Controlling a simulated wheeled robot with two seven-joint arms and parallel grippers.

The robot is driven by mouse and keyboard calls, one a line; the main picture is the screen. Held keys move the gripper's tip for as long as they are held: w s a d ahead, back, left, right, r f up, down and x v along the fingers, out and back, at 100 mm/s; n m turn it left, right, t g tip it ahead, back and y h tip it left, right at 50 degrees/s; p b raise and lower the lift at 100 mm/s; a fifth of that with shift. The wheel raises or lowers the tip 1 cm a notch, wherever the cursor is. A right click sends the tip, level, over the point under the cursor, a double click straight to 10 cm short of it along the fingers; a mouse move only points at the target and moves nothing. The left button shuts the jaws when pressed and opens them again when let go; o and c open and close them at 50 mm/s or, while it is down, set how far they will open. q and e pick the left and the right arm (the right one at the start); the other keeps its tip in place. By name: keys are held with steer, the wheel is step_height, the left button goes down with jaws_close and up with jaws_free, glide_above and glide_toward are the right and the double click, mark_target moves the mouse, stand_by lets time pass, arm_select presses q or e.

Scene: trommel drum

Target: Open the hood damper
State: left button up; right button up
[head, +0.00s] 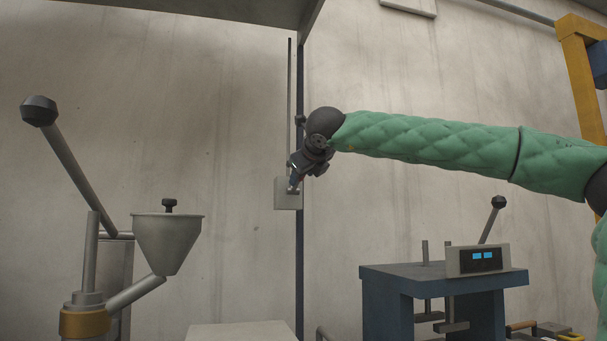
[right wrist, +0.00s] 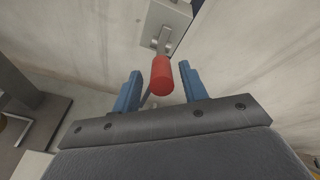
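The hood damper's handle has a red cylindrical grip (right wrist: 161,75) on a short metal lever, mounted on a grey plate (right wrist: 165,20). In the head view the plate (head: 287,200) is fixed beside a dark blue post, with a thin rod running up above it toward the hood (head: 200,8). My right gripper (head: 294,181) is at the plate, and its own body hides most of the handle there. In the right wrist view my right gripper (right wrist: 161,90) is open, with its blue fingers apart on either side of the red grip. My left gripper is not in view.
A metal funnel (head: 167,240) and a long ball-ended lever (head: 70,160) stand at the left. A blue press table (head: 445,278) with a small display box (head: 477,258) stands at the right. A yellow frame (head: 580,75) is at the far right. The wall is close behind the plate.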

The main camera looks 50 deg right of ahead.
steer(key=shift+r, duration=0.1)
steer(key=shift+s+a+r, duration=0.2)
steer(key=shift+s+a, duration=0.05)
steer(key=shift+s, duration=0.05)
steer(key=v, duration=0.7)
steer(key=shift+f, duration=0.15)
stand_by(0.5)
